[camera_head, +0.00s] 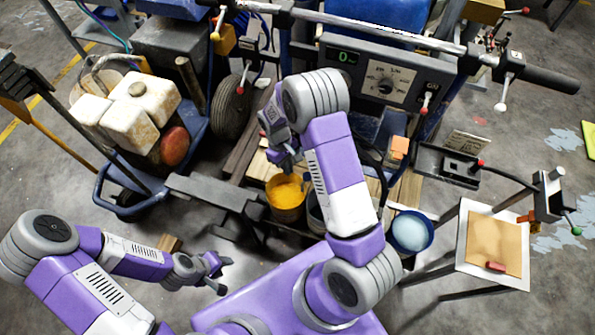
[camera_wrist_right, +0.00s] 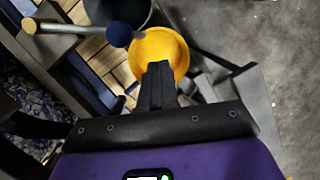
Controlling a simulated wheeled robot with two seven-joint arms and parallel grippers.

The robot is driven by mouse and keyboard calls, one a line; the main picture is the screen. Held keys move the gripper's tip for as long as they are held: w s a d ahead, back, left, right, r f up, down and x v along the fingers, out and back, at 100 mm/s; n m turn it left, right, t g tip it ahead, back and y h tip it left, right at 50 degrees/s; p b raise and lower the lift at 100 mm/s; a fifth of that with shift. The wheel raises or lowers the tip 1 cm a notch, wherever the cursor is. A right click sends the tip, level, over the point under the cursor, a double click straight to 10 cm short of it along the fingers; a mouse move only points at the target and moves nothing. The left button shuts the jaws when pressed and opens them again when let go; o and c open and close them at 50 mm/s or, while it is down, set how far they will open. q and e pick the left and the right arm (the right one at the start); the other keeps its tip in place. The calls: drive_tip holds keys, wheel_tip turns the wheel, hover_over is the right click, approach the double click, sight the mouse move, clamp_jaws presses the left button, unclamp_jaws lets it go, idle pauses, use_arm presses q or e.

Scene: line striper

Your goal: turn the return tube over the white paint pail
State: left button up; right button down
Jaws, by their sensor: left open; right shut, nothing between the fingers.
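A pail of yellow paint (camera_head: 286,192) stands below the striper; it also shows in the right wrist view (camera_wrist_right: 160,50). A dark pail (camera_head: 316,212) stands beside it, mostly hidden by my right arm; its contents are hidden. A blue pail with pale contents (camera_head: 411,232) stands further right. I cannot tell which is the white paint pail. A metal bar with a blue end (camera_wrist_right: 120,34), possibly the return tube, reaches beside the dark pail. My right gripper (camera_head: 287,160) is shut and empty, its fingertips (camera_wrist_right: 157,70) over the yellow pail. My left gripper (camera_head: 220,272) is open and empty, low at left.
The striper's control box (camera_head: 380,75) and long handlebar (camera_head: 400,40) stand behind my right arm. A cart with white jugs (camera_head: 140,110) is at left. A small tray table (camera_head: 495,245) is at right. Bare floor lies at lower right.

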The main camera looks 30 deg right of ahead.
wheel_tip(320, 180, up, 4)
drive_tip(key=w+d+f+h, duration=0.1)
drive_tip(key=w+d, duration=0.1)
drive_tip(key=b+x, duration=0.2)
drive_tip(key=x, duration=0.7)
drive_tip(key=shift+s, duration=0.45)
drive_tip(key=shift+n+g, duration=0.3)
